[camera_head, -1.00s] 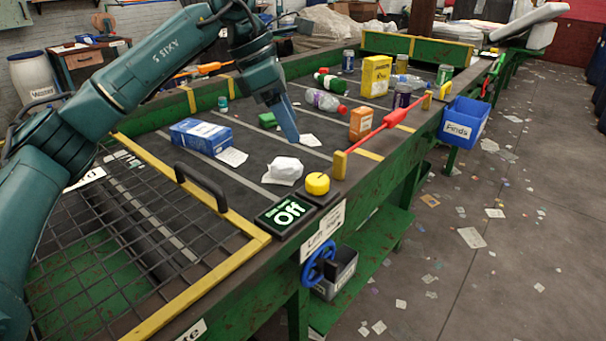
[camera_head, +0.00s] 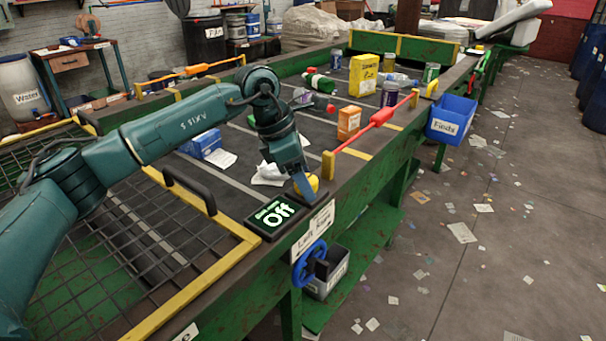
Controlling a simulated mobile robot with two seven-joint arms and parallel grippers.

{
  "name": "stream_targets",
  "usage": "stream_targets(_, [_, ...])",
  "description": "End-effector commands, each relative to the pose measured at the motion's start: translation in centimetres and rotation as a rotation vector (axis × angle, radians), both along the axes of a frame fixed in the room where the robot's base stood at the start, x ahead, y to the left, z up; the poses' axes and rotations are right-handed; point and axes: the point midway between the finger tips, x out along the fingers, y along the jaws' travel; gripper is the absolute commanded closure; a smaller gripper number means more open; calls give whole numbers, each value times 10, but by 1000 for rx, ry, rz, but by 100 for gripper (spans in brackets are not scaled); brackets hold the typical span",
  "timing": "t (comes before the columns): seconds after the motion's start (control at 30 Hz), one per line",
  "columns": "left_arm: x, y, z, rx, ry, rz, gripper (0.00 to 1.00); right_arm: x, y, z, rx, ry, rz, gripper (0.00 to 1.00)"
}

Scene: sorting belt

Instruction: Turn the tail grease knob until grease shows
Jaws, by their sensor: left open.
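A round yellow knob (camera_head: 313,182) sits on the belt frame's near edge beside a lit panel reading "Off" (camera_head: 275,216). A blue handwheel (camera_head: 308,264) is mounted lower on the frame's side. I cannot read a label naming either as the grease knob, and no grease is visible. My left gripper (camera_head: 304,190) points down at the yellow knob, covering part of it; whether they touch is unclear. It is open. My right gripper is out of view.
A black handle (camera_head: 189,190) and yellow-edged mesh guard (camera_head: 150,255) lie left of the panel. A red bar (camera_head: 380,117) runs along the belt edge. A white crumpled item (camera_head: 268,174), blue box and orange box (camera_head: 348,122) lie on the belt. A blue bin (camera_head: 451,118) hangs outside.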

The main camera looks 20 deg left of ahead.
Motion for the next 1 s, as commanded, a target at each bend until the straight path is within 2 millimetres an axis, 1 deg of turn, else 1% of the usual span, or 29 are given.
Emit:
stream_targets(0.23, [0, 0, -1, 0, 0, 0, 37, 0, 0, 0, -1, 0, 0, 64])
stream_targets(0.77, [0, 0, 0, 0, 0, 0, 80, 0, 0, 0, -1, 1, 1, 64])
stream_targets(0.8, [0, 0, 0, 0, 0, 0, 82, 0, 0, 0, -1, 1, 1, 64])
stream_targets(1.0, [0, 0, 0, -1, 0, -17, 82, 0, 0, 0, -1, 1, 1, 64])
